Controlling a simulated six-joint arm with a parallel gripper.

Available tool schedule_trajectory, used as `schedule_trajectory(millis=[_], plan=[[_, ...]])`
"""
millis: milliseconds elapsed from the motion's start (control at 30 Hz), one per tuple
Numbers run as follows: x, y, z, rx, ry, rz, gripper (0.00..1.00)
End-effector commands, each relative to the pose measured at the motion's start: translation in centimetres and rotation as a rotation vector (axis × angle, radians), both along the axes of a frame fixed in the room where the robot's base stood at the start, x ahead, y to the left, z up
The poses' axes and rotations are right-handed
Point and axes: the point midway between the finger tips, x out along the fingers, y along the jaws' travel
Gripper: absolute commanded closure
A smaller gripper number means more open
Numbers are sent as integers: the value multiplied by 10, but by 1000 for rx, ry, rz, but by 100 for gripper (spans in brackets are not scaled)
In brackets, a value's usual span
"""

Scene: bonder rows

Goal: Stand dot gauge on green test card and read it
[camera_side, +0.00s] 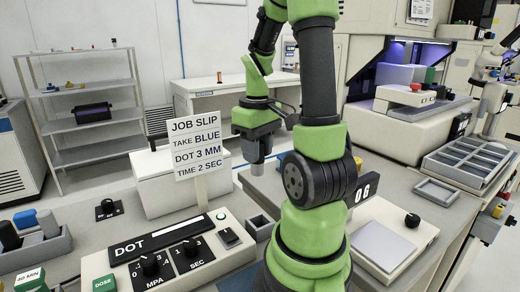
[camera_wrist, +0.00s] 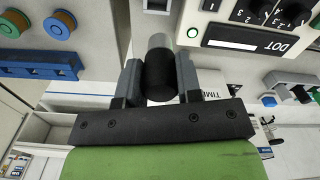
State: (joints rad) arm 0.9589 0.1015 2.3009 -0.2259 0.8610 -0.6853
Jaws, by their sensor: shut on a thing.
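My gripper (camera_side: 257,137) is in the middle of the side view, pointing down, above the bench. It is shut on a grey and black cylinder (camera_side: 258,167), which looks like the dot gauge. In the wrist view, the cylinder (camera_wrist: 160,80) sits upright between the two fingers (camera_wrist: 160,68), its black end nearest the camera and its grey end beyond. I cannot make out the green test card in either view. My arm hides part of the bench in the side view.
The DOT control box (camera_side: 165,250) stands at the front left, with the job slip (camera_side: 197,147) behind it. A holder with cylinders (camera_side: 35,252) is at far left. A divided tray (camera_side: 468,162) is at right.

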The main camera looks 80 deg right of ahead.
Motion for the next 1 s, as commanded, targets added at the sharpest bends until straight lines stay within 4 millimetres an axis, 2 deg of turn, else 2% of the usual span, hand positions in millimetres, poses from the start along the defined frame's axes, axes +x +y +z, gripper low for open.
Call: schedule_trajectory(millis=[167,267,467,600,800,1000], plan=[[35,16,-5,1,1,169,100],[63,35,-10,2,2,312,100],[111,91,-22,2,1,607,100],[135,141,-31,1,1,812,100],[147,222,-45,1,1,1107,100],[135,296,-59,1,1,1363,100]])
